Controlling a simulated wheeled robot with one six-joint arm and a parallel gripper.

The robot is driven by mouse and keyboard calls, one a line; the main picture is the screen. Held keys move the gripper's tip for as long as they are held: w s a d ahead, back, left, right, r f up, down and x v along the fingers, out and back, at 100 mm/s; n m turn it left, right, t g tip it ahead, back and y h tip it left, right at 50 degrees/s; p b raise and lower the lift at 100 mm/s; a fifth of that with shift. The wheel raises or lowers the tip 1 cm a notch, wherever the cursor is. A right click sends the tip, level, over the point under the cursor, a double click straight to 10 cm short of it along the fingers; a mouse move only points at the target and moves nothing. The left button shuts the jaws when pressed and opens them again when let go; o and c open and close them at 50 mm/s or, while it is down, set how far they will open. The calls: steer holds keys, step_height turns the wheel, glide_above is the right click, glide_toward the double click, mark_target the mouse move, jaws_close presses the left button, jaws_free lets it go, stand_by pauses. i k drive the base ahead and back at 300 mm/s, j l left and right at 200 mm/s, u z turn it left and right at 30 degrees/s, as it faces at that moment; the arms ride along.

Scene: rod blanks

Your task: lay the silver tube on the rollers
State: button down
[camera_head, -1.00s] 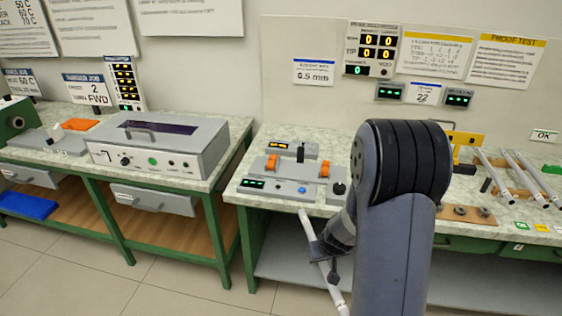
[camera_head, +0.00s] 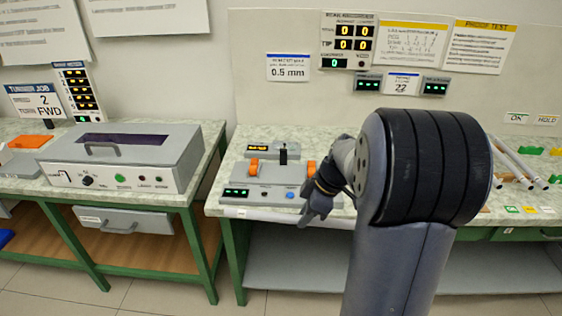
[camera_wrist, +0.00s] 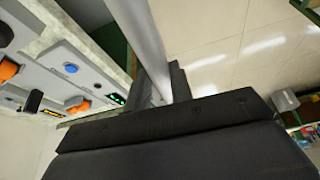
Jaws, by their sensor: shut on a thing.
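My gripper (camera_head: 314,213) is shut on the silver tube (camera_head: 275,215), which looks pale and lies nearly level along the bench's front edge in the head view. In the wrist view the tube (camera_wrist: 140,30) runs from the top edge down between my dark fingers (camera_wrist: 165,85). The orange rollers, one left (camera_head: 254,167) and one right (camera_head: 311,169), sit on a grey gauge unit (camera_head: 277,180) just behind the tube. They also show at the left in the wrist view (camera_wrist: 77,106). The tube is apart from them. My arm hides part of the bench right of the unit.
A small lever (camera_head: 284,157) rises behind the rollers. A grey box machine (camera_head: 120,158) stands on the left bench (camera_head: 42,190), across a gap. Several tubes (camera_head: 520,165) lie on the right of the bench. Display panels stand along the back wall.

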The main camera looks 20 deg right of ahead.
mark_target(283, 166)
steer(key=i+l, duration=0.15)
steer(key=i, duration=0.25)
steer(key=i+l, duration=0.1)
steer(key=i, duration=0.35)
steer(key=i+l, duration=0.15)
steer(key=i, duration=0.25)
